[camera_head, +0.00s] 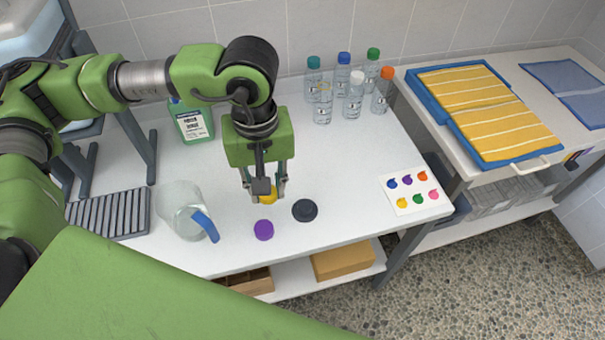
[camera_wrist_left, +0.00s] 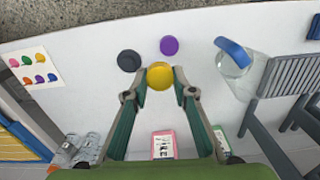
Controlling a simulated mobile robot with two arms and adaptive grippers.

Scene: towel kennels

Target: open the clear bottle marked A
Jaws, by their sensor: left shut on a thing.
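My left gripper (camera_head: 265,190) is shut on a round yellow cap (camera_head: 268,195), low over the white table. In the left wrist view the yellow cap (camera_wrist_left: 160,75) sits between the fingertips; whether it touches the table I cannot tell. Several clear bottles stand upright at the back of the table. Their caps are teal (camera_head: 313,62), blue (camera_head: 344,58), green (camera_head: 373,54), white (camera_head: 356,77) and orange (camera_head: 386,73). One front clear bottle (camera_head: 323,107) shows no cap and a yellowish ring at its neck. The bottle marks are too small to read. My right gripper is not in view.
A purple cap (camera_head: 263,229) and a dark round disc (camera_head: 305,210) lie close to the gripper. A clear jug (camera_head: 180,208) stands left, a green-labelled bottle (camera_head: 193,122) behind. A colour-dot card (camera_head: 414,191) lies right. The table between gripper and bottles is clear.

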